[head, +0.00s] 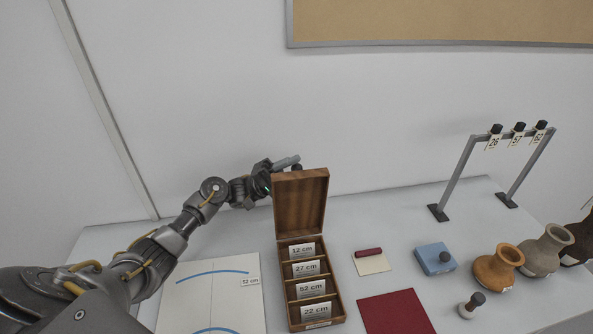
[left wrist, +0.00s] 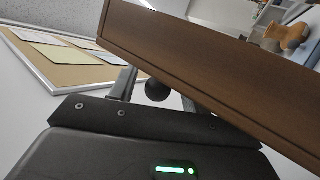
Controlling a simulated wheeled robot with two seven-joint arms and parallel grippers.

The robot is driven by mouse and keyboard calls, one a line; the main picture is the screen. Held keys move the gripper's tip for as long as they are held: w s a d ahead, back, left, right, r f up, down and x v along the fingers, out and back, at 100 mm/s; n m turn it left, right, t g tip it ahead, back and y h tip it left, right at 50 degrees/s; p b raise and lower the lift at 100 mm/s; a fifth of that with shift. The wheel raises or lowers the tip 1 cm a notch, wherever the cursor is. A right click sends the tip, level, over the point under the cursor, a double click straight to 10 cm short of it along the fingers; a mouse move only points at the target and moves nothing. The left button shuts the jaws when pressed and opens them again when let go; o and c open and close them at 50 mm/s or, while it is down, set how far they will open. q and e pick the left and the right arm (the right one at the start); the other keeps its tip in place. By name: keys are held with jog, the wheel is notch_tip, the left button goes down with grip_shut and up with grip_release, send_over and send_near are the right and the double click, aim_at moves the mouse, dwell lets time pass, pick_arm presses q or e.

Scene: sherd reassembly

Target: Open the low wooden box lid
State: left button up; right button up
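The low wooden box (head: 335,298) stands on the table with its lid (head: 300,203) raised about upright at the back. Its compartments show, with cards reading 12, 27, 52 and 22 cm. My left gripper (head: 288,165) is at the lid's top left corner, partly hidden behind it. In the left wrist view, the lid (left wrist: 225,70) crosses the picture. A dark round knob (left wrist: 157,90) sits between the spread fingers of my left gripper (left wrist: 158,88), with small gaps visible. Whether the lid touches the gripper is unclear. My right gripper is not in view.
A sheet with blue arcs (head: 205,297) lies left of the box. To the right are a maroon mat (head: 395,312), a roller on a pad (head: 370,260), a blue block (head: 435,258), a stamp (head: 471,305), pots (head: 497,268) and a metal rack (head: 460,175).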

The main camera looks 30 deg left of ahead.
pick_arm(q)
jog(key=shift+a, duration=0.1)
jog(key=b+v, duration=0.3)
jog(key=v, duration=0.4)
jog(key=shift+a, duration=0.2)
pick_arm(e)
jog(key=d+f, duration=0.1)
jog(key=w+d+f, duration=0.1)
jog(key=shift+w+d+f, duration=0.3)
pick_arm(q)
jog(key=shift+f, duration=0.15)
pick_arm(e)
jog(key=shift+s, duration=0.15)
pick_arm(q)
jog(key=shift+s+a+f, duration=0.1)
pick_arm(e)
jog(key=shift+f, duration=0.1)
